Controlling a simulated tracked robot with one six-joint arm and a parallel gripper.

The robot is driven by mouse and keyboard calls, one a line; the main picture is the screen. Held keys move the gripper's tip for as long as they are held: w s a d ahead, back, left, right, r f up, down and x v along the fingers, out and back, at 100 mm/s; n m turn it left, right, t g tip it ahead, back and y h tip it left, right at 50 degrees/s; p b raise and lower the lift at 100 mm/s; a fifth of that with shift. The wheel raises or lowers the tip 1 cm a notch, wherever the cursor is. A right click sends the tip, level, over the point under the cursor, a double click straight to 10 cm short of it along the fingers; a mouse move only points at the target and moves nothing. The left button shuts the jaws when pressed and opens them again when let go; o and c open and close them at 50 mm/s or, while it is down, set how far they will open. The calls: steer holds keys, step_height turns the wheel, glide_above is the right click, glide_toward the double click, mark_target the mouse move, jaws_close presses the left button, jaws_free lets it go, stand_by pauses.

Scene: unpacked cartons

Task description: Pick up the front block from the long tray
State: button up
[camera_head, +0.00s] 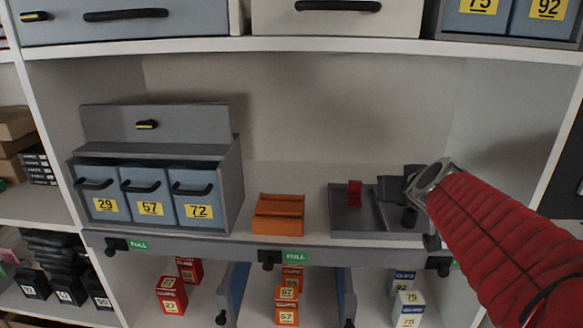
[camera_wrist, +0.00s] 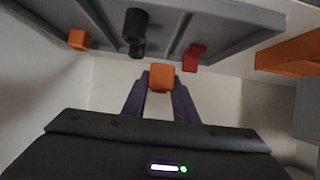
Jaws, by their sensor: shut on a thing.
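The grey long tray (camera_head: 350,224) lies on the middle shelf; its divided inside also shows in the wrist view (camera_wrist: 232,28). My gripper (camera_wrist: 161,82) is shut on an orange block (camera_wrist: 161,76), which sits between its two fingertips. In the head view my gripper (camera_head: 390,189) is over the tray, and the held block cannot be made out there. A second orange block (camera_wrist: 78,39) shows at the tray's left in the wrist view. A red piece (camera_head: 355,193) and a dark cylinder (camera_wrist: 136,25) are also at the tray.
An orange holder (camera_head: 279,214) stands left of the tray. A grey cabinet with numbered drawers (camera_head: 150,185) is further left. The shelf above (camera_head: 330,46) and the right side wall (camera_head: 500,120) bound the space. Small cartons (camera_head: 287,305) stand on the shelf below.

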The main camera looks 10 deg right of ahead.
steer(key=shift+w+a, duration=0.25)
steer(key=shift+a, duration=0.45)
steer(key=shift+w+a, duration=0.2)
steer(key=shift+a, duration=0.5)
